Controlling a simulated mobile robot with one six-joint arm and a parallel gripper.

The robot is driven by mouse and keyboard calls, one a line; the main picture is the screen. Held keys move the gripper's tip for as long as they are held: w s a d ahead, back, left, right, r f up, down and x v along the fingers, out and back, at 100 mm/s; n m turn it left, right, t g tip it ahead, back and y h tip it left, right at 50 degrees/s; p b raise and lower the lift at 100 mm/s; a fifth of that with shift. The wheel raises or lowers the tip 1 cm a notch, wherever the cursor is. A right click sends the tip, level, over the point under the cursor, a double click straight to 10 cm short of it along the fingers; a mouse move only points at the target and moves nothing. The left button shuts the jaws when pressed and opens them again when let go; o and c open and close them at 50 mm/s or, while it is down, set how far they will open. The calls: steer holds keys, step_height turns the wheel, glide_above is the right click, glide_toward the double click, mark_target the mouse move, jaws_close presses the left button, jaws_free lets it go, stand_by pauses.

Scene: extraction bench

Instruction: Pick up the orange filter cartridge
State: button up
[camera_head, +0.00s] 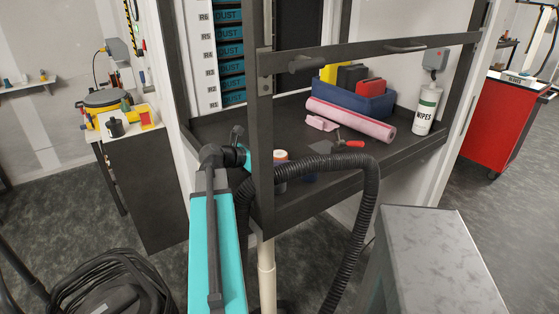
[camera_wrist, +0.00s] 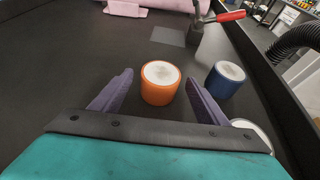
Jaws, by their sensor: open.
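The orange filter cartridge (camera_wrist: 160,84) stands upright on the dark bench tray in the wrist view, a short orange cylinder with a white top. My gripper (camera_wrist: 165,88) is open, with one purple-grey finger on each side of the cartridge and a gap visible on both sides. In the head view, part of the orange cartridge (camera_head: 281,156) shows behind the dark frame post, next to my arm. The gripper's fingers are mostly hidden there.
A blue cartridge (camera_wrist: 225,80) stands close to the right finger, and another white-topped one (camera_wrist: 252,131) is partly hidden below it. A wipes bottle (camera_head: 426,110) and blue bin (camera_head: 352,97) stand behind. The dark frame post (camera_head: 261,150) stands in front.

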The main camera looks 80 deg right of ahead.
mark_target(275, 156)
steer(key=c, duration=1.2)
steer(key=shift+r, duration=0.1)
steer(key=shift+r+b, duration=0.5)
steer(key=shift+r, duration=4.45)
